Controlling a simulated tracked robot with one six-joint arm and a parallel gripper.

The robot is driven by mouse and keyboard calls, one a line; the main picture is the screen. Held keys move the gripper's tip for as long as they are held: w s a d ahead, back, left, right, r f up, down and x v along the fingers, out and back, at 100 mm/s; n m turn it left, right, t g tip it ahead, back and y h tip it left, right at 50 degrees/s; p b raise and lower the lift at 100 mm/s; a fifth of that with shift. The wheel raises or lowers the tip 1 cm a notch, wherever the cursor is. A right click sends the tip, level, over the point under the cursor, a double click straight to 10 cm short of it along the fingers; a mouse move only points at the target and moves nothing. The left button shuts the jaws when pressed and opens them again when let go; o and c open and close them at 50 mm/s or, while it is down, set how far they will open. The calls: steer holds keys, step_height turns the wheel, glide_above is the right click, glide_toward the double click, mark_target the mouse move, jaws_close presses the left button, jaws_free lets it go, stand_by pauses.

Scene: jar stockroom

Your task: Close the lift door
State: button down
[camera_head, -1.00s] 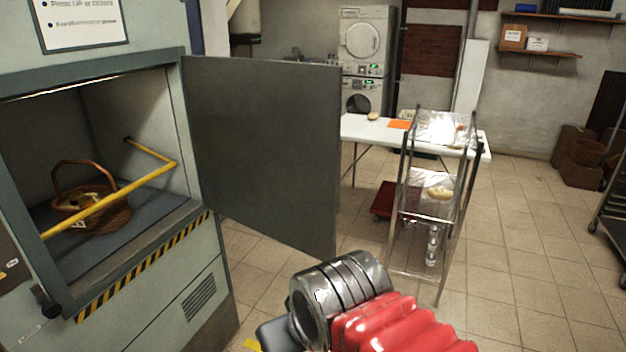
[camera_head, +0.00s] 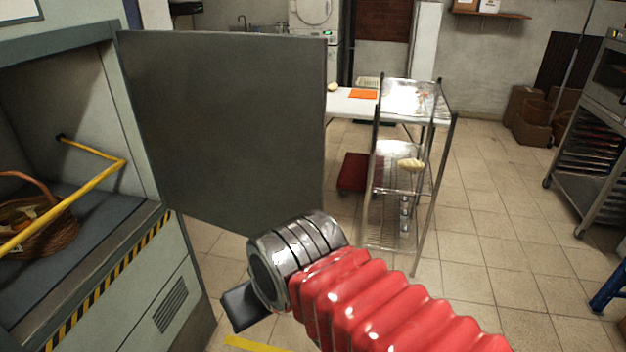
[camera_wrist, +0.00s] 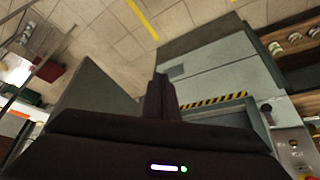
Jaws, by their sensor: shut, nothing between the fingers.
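The lift door (camera_head: 225,125) is a flat dark grey panel hinged at the right side of the lift opening. It stands wide open, swung outward. The lift (camera_head: 135,285) is a pale cabinet with a dark frame and a yellow-black striped sill. My gripper (camera_wrist: 160,82) is shut and empty in the wrist view; in the head view only a dark part of it shows at the end of my arm, low and in front of the door. The door also shows in the wrist view (camera_wrist: 95,95), left of my fingers. I cannot tell whether they touch it.
A wicker basket (camera_head: 40,235) sits inside the lift behind a yellow bar (camera_head: 80,195). A wire rack trolley (camera_head: 425,200) stands right of the door, before a white table (camera_head: 350,103). Open tiled floor lies to the right.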

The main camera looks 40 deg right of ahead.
steer(key=w+d+f+m+g+y, duration=0.1)
steer(key=w+d+f+m+y, duration=0.1)
steer(key=d+f+m, duration=0.35)
steer(key=w+d+f+m+y, duration=0.2)
steer(key=w+d, duration=0.1)
steer(key=d, duration=0.6)
steer(key=w+d+f+m+g+y, duration=0.1)
steer(key=w+d+f+m+y, duration=0.2)
steer(key=d, duration=0.4)
steer(key=w+d+r+m+t+y, duration=0.1)
steer(key=w+d+r+t+y, duration=0.15)
steer(key=d, duration=0.25)
steer(key=w+d+r+m+t+y, duration=0.1)
steer(key=w+d+t, duration=0.1)
steer(key=d+t, duration=0.25)
steer(key=w+d+r+n+t+y, duration=0.2)
steer(key=d+r+n, duration=0.1)
steer(key=r, duration=0.6)
steer(key=shift+w, duration=0.15)
